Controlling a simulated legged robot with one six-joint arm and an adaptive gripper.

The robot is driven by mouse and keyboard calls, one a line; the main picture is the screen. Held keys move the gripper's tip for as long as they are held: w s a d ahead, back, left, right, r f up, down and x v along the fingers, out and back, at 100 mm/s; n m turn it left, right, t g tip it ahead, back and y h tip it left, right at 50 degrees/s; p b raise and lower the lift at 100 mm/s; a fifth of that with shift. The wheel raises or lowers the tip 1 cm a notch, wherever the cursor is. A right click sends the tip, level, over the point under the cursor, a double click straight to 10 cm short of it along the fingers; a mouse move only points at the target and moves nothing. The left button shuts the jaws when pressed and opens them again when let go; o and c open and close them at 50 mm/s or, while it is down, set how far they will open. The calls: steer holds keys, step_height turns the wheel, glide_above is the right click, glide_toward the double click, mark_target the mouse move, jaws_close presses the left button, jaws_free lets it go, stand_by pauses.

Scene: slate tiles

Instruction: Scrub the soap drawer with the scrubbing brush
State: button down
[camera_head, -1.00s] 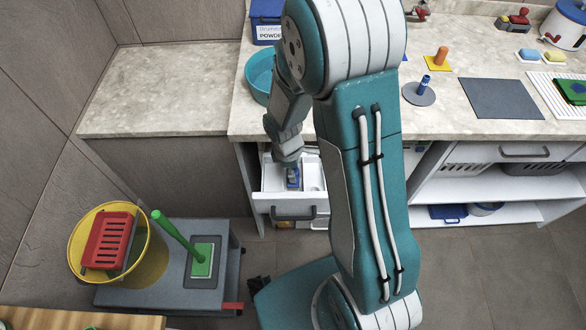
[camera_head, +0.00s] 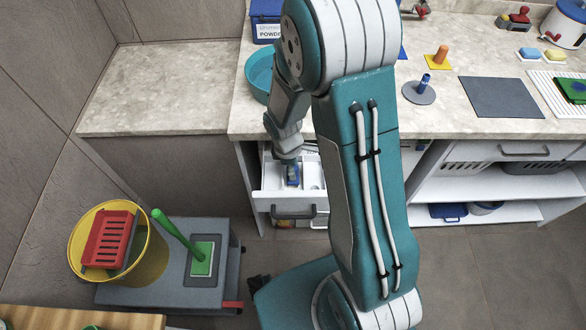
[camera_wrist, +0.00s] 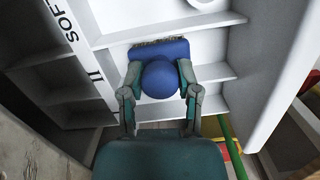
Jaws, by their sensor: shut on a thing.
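The scrubbing brush (camera_wrist: 165,80) is blue with a round knob on top and dark bristles along its far edge. My gripper (camera_wrist: 160,70) is shut on it, with one finger on each side of the knob. The soap drawer (camera_head: 310,197) is white, pulled out below the counter and split by low dividers. Its dividers also show in the wrist view (camera_wrist: 95,88), beside lettering. In the head view, the brush (camera_head: 293,174) is inside the drawer's outline, below my gripper (camera_head: 288,158). Bristle contact with the drawer floor cannot be told.
The counter (camera_head: 160,95) overhangs behind the drawer. A teal basin (camera_head: 258,78) stands on the counter above.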

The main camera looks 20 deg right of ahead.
steer(key=shift+w+d, duration=0.2)
steer(key=shift+w, duration=0.35)
steer(key=shift+s+a, duration=0.3)
steer(key=shift+s, duration=0.55)
steer(key=shift+s+a, duration=0.25)
steer(key=shift+s, duration=0.6)
stand_by(0.6)
steer(key=shift+w, duration=0.1)
steer(key=shift+w+d, duration=0.3)
steer(key=shift+w, duration=0.5)
steer(key=shift+w+d, duration=0.25)
steer(key=shift+w, duration=0.55)
steer(key=shift+s, duration=0.1)
steer(key=shift+s+a, duration=0.3)
steer(key=shift+s, duration=0.5)
steer(key=shift+s+a, duration=0.3)
steer(key=shift+s, duration=0.5)
steer(key=shift+w+d, duration=0.1)
steer(key=shift+w, duration=0.05)
